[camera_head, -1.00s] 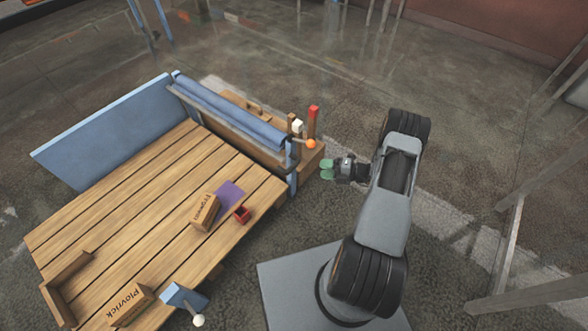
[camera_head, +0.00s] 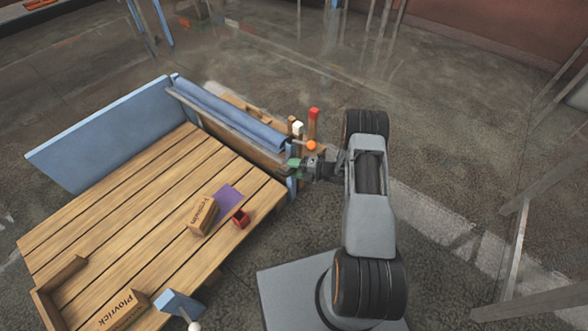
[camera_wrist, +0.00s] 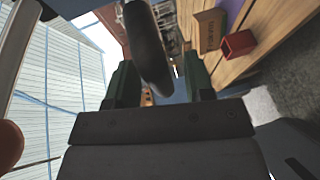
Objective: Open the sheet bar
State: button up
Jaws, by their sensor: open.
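The sheet bar (camera_head: 222,118) is a long grey bar along the front of the blue roll (camera_head: 230,112), at the far right edge of the wooden table. A dark rounded handle (camera_wrist: 148,50) shows in the wrist view between my fingers, seemingly at the bar's near end. My gripper (camera_head: 293,164) is open at that end, with green fingertips on either side of the handle; it also shows in the wrist view (camera_wrist: 161,84). Whether either finger touches the handle cannot be told. In the head view my gripper hides much of the handle.
An orange knob (camera_head: 311,145) stands close by my gripper, with a red-topped post (camera_head: 314,122) and a white block (camera_head: 298,128) behind. Floor to the right is open.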

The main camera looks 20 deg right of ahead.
grip_shut()
dwell(0.4)
